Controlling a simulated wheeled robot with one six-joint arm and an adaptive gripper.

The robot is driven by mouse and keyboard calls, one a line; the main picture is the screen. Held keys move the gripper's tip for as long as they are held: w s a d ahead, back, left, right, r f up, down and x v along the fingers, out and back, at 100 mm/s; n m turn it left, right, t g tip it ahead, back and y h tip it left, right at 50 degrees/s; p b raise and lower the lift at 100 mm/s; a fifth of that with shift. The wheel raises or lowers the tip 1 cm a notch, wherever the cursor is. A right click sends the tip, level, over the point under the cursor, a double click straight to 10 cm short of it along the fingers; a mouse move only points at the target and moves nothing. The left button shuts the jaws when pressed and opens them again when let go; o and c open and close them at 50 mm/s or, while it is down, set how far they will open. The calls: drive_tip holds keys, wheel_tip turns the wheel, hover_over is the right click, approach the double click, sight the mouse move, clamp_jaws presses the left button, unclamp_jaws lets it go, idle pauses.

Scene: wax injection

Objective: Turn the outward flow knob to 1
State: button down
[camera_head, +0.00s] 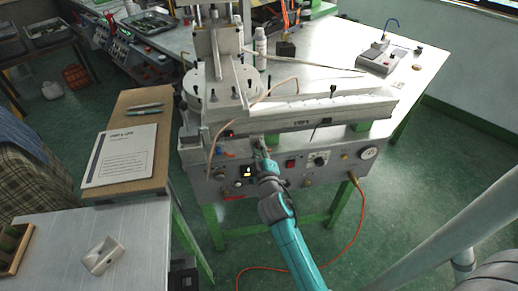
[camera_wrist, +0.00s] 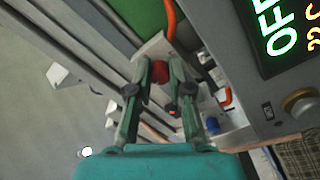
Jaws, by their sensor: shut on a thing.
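The grey wax injection machine (camera_head: 200,158) has a front panel with switches, knobs, a gauge and a small lit display. My gripper (camera_head: 259,146) is at the upper middle of this panel, above and right of the display. In the wrist view, my gripper (camera_wrist: 160,76) has its two fingers closed on a small round red knob (camera_wrist: 160,72), which shows between the fingertips. Its label and pointer cannot be read, so its setting cannot be told. The display (camera_wrist: 279,28) reads "OFF" with digits below.
A metal knob (camera_wrist: 300,103) and a blue part (camera_wrist: 212,124) show in the wrist view. An orange hose (camera_head: 360,205) hangs below.

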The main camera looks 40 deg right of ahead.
drive_tip(key=n, duration=0.4)
drive_tip(key=shift+n, duration=0.4)
idle(0.4)
drive_tip(key=c, duration=1.1)
unclamp_jaws()
drive_tip(key=v, duration=1.2)
drive_tip(key=shift+f, duration=0.1)
